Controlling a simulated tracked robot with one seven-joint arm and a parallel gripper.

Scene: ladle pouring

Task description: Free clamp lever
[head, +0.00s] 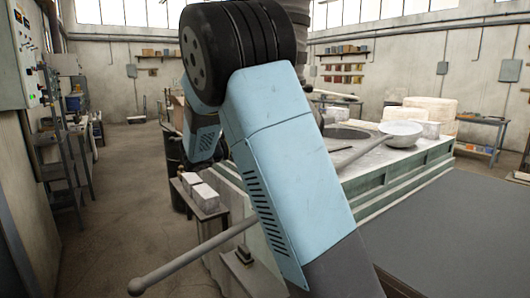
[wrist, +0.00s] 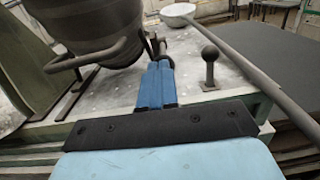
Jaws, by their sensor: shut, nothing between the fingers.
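A short dark lever with a round ball knob (wrist: 210,55) stands nearly upright on the pale table top in the wrist view; it looks like the clamp lever. My gripper (wrist: 156,66) shows its blue fingers together and empty, to the left of this lever and apart from it. A dark metal fitting (wrist: 155,43) lies just beyond the fingertips; I cannot tell whether they touch it. A dark round vessel (wrist: 95,22) with a curved handle is to the left. In the head view my arm hides the gripper and this lever.
A ladle with a pale bowl (head: 400,133) and long handle rests on the green-sided bench (head: 400,182); its handle runs right of the lever in the wrist view. A grey ball-ended rod (head: 185,260) sticks out at lower left. Pale blocks (head: 205,196) sit on a stand.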

